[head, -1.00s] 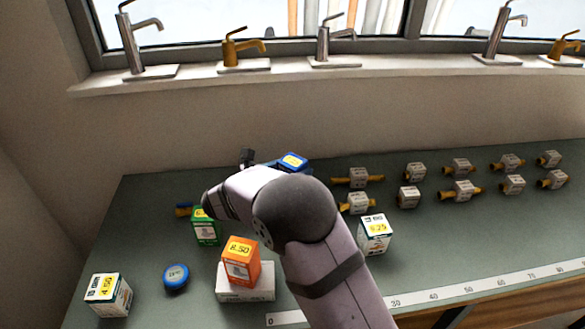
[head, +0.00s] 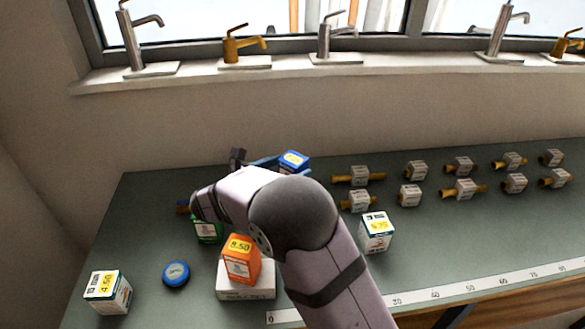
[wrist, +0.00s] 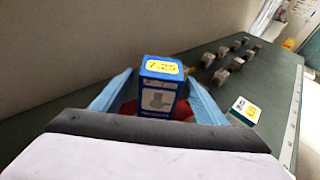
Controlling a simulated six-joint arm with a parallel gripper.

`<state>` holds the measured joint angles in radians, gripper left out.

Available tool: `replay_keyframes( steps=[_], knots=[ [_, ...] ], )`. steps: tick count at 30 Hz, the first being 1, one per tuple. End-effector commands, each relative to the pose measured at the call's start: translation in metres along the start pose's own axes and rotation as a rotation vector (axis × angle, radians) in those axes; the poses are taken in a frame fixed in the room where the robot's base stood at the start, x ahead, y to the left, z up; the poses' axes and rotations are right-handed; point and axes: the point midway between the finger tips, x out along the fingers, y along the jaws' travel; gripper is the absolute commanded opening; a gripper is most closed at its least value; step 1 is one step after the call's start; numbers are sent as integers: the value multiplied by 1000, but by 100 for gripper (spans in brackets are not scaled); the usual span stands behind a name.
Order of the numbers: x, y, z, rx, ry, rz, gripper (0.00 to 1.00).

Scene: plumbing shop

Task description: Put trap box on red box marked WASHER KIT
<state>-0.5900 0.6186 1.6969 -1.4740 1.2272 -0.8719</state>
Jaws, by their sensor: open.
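A blue box (wrist: 158,95) with a yellow 7.25 label and a picture of a grey fitting stands upright in the wrist view. Its name is too small to read. It also shows at the back in the head view (head: 294,160). Something red (wrist: 184,111) shows low beside and behind the blue box, mostly hidden; no WASHER KIT lettering is visible. My gripper (wrist: 160,77) is open, with one light-blue finger on each side of the blue box. Small gaps show between fingers and box. In the head view my arm hides most of the gripper and the box's base.
A green box (head: 208,230) stands partly behind my arm. An orange box (head: 241,262) sits on a white box (head: 246,286). A blue round tin (head: 176,274) and white boxes (head: 108,292) (head: 376,232) stand nearby. Several valves with tags (head: 460,189) fill the right.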

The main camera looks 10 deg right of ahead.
Motion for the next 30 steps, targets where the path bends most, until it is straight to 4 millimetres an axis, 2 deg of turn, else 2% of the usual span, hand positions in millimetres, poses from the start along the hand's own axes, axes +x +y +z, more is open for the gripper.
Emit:
replay_keyframes(
  steps=[9, 15, 21, 30],
  knots=[
    [-58, 1, -2, 1, 0, 4, 67],
    [-83, 1, -1, 1, 0, 2, 67],
    [-92, 0, 0, 0, 0, -1, 67],
    [-92, 0, 0, 0, 0, -1, 67]
  ],
)
